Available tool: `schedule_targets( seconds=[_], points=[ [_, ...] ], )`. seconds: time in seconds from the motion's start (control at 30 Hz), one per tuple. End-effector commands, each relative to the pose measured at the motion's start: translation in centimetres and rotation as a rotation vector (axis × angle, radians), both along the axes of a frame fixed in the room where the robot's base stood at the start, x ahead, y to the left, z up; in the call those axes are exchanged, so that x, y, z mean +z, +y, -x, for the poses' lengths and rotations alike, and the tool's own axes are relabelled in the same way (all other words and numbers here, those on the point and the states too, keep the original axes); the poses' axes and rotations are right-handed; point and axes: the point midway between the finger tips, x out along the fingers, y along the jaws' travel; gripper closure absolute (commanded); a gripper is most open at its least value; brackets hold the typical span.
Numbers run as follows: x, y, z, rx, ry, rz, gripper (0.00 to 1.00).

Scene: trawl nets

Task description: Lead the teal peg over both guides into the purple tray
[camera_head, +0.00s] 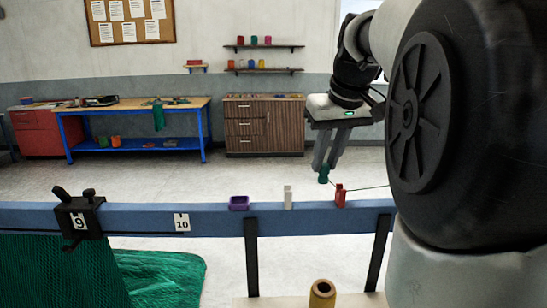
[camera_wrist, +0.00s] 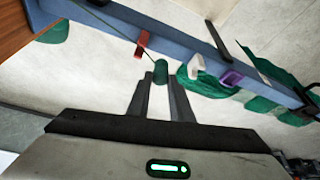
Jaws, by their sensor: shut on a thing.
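The teal peg (camera_head: 323,174) is held between the fingertips of my gripper (camera_head: 325,165), above the blue rail. It also shows at the fingertips in the wrist view (camera_wrist: 161,71). A thin dark line runs from the peg to the top of the red guide (camera_head: 340,196) and on to the right. The pale guide (camera_head: 288,197) stands left of the red one, with no line at it. The purple tray (camera_head: 239,203) sits further left on the rail. In the head view the peg is between the two guides, nearer the red one.
The blue rail (camera_head: 215,220) carries a black clamp (camera_head: 80,216) marked 9 and a 10 label (camera_head: 182,222). Green netting (camera_head: 55,270) hangs at the left. A spool (camera_head: 322,294) stands in front. The air above the rail towards the tray is clear.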

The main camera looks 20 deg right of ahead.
Motion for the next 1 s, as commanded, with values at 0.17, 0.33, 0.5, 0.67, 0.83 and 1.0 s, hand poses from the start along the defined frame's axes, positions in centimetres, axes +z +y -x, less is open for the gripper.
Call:
schedule_targets(
  seconds=[0.17, 0.33, 0.5, 0.67, 0.83, 1.0],
  points=[
    [0.0, 1.5, -0.5, 0.002, -0.002, 0.0, 1.0],
    [0.0, 2.7, -0.9, 0.002, -0.001, 0.001, 1.0],
    [0.0, 4.0, -1.3, 0.003, -0.001, 0.001, 1.0],
    [0.0, 5.2, -1.7, 0.002, -0.001, 0.0, 1.0],
    [0.0, 6.5, -2.1, 0.002, -0.001, 0.001, 1.0],
    [0.0, 7.9, -2.5, 0.002, -0.001, 0.0, 1.0]
  ],
)
